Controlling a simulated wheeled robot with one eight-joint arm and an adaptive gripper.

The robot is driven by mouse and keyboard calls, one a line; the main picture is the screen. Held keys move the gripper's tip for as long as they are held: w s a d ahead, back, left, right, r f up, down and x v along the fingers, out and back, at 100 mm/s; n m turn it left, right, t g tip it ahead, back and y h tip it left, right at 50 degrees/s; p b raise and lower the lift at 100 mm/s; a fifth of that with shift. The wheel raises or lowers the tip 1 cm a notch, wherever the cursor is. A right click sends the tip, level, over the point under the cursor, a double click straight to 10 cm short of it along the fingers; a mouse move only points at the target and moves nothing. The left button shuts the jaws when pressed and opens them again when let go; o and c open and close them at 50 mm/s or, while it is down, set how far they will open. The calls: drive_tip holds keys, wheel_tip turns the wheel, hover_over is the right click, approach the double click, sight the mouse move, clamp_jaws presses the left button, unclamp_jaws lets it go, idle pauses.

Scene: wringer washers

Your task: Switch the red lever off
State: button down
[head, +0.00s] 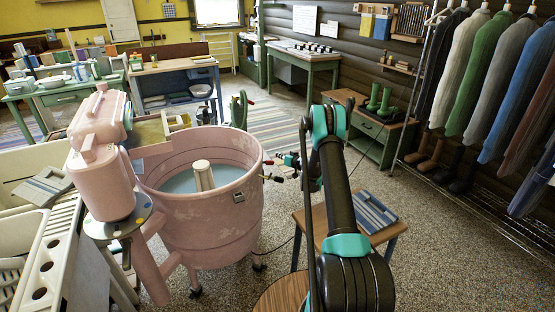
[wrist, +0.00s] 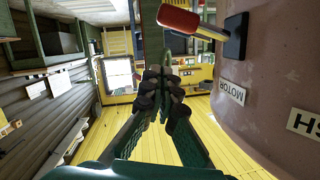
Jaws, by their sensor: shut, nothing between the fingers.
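The red lever (wrist: 180,20) is at the top of the wrist view. Its red grip points left from a black mount (wrist: 236,36) on the pink washer tub (wrist: 285,70). A MOTOR label (wrist: 232,93) sits below the mount. In the head view the pink tub (head: 205,225) stands left of my arm, with small red-tipped parts on its right side; I cannot tell which is the lever there. My gripper (wrist: 163,88) is shut and empty, below and left of the red grip and apart from it. It is small beside the tub in the head view (head: 284,158).
A wooden table (head: 375,235) with a blue-grey board stands right of my arm. A green cabinet (head: 385,140) with boots and a clothes rack (head: 425,95) line the right wall. A green machine (head: 239,108) stands behind the tub. Some floor between tub and cabinet is clear.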

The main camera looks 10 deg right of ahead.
drive_tip(key=v, duration=0.7)
drive_tip(key=shift+r, duration=0.1)
drive_tip(key=s+a+r+g+h, duration=0.1)
drive_tip(key=s+a+r+g, duration=0.2)
drive_tip(key=s+r, duration=0.65)
drive_tip(key=s+a+r+g+h, duration=0.1)
drive_tip(key=s+a+r+g, duration=0.4)
drive_tip(key=s, duration=0.7)
drive_tip(key=s+d+m+h, duration=0.1)
drive_tip(key=s+d+h, duration=0.1)
drive_tip(key=s, duration=1.5)
drive_tip(key=s+d+f+m+g+h, duration=0.1)
drive_tip(key=s+d+h, duration=0.2)
drive_tip(key=s, duration=1.4)
drive_tip(key=shift+s+d+g, duration=0.3)
drive_tip(key=shift+s+d, duration=0.05)
drive_tip(key=shift+d, duration=0.2)
